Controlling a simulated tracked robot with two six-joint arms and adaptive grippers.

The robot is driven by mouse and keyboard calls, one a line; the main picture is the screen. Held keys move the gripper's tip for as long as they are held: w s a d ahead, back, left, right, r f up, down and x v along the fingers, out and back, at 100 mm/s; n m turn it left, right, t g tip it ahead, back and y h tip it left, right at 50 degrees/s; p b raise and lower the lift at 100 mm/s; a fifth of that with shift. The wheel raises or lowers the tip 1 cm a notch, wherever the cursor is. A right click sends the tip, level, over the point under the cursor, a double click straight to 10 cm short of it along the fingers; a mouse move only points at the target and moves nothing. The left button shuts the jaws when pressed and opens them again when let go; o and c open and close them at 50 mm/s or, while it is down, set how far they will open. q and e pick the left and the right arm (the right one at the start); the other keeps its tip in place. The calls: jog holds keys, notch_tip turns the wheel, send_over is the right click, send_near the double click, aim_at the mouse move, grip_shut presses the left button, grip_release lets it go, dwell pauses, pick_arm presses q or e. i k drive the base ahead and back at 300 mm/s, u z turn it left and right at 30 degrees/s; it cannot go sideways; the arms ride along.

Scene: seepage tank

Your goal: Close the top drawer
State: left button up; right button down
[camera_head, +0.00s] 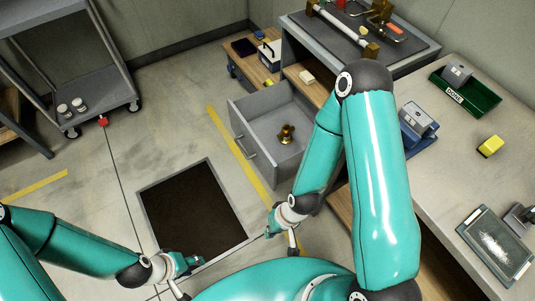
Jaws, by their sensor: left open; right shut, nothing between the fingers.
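The grey drawer (243,128) stands pulled out of the cabinet, with a bar handle (247,147) on its front. A brass-coloured object (287,134) lies inside it. My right gripper (279,236) is shut and empty, below and in front of the drawer, apart from its handle. My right arm hides part of the drawer's right side and of the cabinet. My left gripper (190,277) is open and empty, low in the picture near the front edge of the dark floor pit, away from the drawer.
A dark square pit (190,212) lies in the floor left of the drawer. A grey cart (88,90) stands at the far left. The right-hand workbench (455,150) holds a green tray (465,96), a yellow block (490,146) and a framed panel (495,248).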

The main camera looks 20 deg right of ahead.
aim_at(256, 118)
jog(key=u, duration=0.15)
jog(key=i, duration=0.85)
jog(key=z, duration=0.05)
